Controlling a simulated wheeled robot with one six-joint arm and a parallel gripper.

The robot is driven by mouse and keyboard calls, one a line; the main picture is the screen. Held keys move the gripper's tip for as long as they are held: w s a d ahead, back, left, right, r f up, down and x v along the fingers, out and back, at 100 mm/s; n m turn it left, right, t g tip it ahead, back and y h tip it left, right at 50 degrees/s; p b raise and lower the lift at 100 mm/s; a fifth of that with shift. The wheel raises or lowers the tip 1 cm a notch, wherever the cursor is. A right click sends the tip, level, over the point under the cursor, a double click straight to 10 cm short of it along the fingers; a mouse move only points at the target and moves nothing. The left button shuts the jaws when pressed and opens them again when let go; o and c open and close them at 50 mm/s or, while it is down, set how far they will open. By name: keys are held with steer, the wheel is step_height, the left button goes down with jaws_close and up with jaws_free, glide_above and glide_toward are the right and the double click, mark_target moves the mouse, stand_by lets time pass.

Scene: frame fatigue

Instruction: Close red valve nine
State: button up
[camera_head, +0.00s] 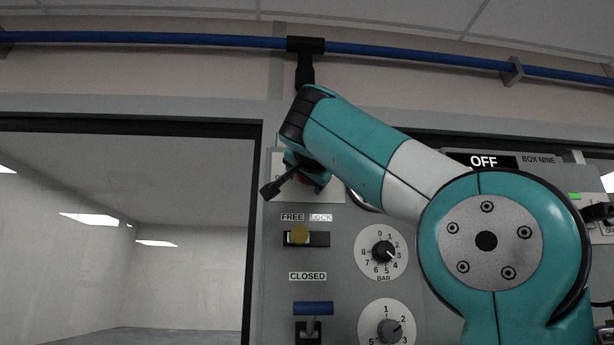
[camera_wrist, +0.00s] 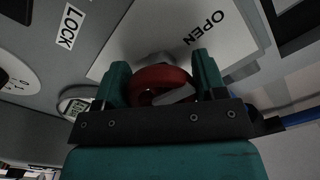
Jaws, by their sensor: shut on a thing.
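The red valve (camera_wrist: 165,75) is a round red handwheel in front of a white plate (camera_wrist: 122,52). The plate reads OPEN in the wrist view, where the picture is tilted. My gripper (camera_wrist: 161,72) has one teal finger on each side of the red wheel and is shut on it. In the head view my gripper (camera_head: 300,175) is at the panel's upper left, in front of the white plate (camera_head: 332,188), and hides most of the valve. I cannot tell how far the valve is turned.
A sign reads OFF (camera_head: 483,161) beside BOX NINE. A blue pipe (camera_head: 170,39) runs above. A window opening lies left.

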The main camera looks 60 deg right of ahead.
steer(key=shift+r+m+b, duration=0.2)
steer(key=shift+m+b, duration=0.65)
steer(key=shift+m, duration=3.45)
steer(key=shift+r+m+b, duration=0.15)
steer(key=shift+m+b, duration=0.7)
steer(key=shift+m, duration=3.45)
steer(key=o, duration=0.9)
